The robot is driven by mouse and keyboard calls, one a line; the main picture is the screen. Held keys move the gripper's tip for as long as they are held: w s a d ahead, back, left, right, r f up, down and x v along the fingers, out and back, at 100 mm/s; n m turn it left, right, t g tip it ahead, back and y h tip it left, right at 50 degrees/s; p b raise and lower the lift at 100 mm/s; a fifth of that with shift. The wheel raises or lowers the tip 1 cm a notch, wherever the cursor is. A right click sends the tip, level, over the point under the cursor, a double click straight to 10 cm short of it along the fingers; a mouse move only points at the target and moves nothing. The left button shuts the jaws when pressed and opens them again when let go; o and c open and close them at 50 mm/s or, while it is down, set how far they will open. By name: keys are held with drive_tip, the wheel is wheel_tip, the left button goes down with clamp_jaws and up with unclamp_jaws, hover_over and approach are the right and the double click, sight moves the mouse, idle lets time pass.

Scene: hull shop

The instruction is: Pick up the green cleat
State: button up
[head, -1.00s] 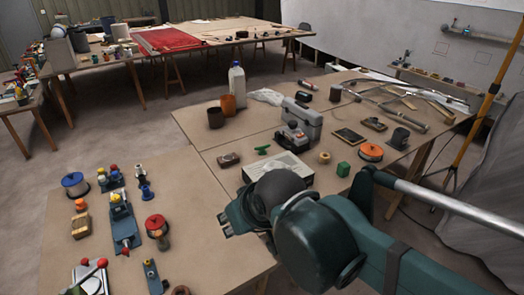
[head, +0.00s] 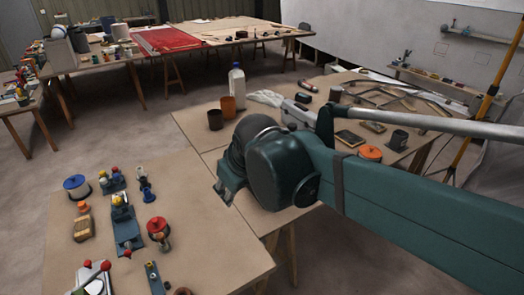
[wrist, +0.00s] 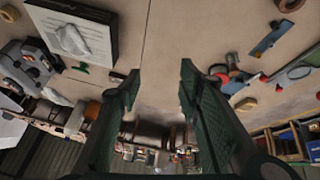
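The green cleat (wrist: 81,67) lies on the tan table in the wrist view, left of my fingers and close to the corner of a light-topped box. In the head view my arm covers the place where it lay. My gripper (wrist: 158,78) is open in the wrist view, its two dark green fingers apart with nothing between them. The cleat is outside the fingers, to the left. In the head view my gripper (head: 226,190) is over the right table's near edge, by the gap to the front table.
The light-topped box (wrist: 98,38) and a grey machine (wrist: 22,68) stand near the cleat. A small brown block (wrist: 116,77) is by the left finger. A white bottle (head: 236,78) and brown cups (head: 215,118) stand behind. Clamps and a blue tool (head: 124,228) occupy the front table.

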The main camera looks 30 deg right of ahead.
drive_tip(key=w+d+r+n+g+p, duration=0.1)
drive_tip(key=w+d+n+p, duration=0.15)
drive_tip(key=w+d, duration=0.4)
drive_tip(key=w+d+n+g+p, duration=0.1)
drive_tip(key=w+d+n, duration=0.2)
drive_tip(key=w, duration=0.7)
drive_tip(key=w+d+r+n+g+p, duration=0.1)
drive_tip(key=w+d+n+p, duration=0.1)
drive_tip(key=w+d, duration=0.45)
drive_tip(key=w+d+f+n+g+p, duration=0.1)
drive_tip(key=w+d+f+n+p, duration=0.1)
drive_tip(key=w+d+f, duration=0.3)
drive_tip(key=w+d+f+n+g+p, duration=0.1)
drive_tip(key=w+d+f+n+p, duration=0.1)
drive_tip(key=w+d+f, duration=0.4)
drive_tip(key=w+d+f+n+g+p, duration=0.1)
drive_tip(key=w+d+f+n, duration=0.2)
drive_tip(key=w+d+f, duration=0.3)
drive_tip(key=shift+d+f+n+h+p, duration=0.1)
drive_tip(key=shift+f+n+h+p, duration=0.15)
drive_tip(key=shift+h+p, duration=0.15)
drive_tip(key=shift+w+d+f, duration=0.15)
drive_tip(key=shift+d+f, duration=0.1)
drive_tip(key=shift+f, duration=0.15)
drive_tip(key=shift+d+f, duration=0.15)
drive_tip(key=shift+f, duration=1.1)
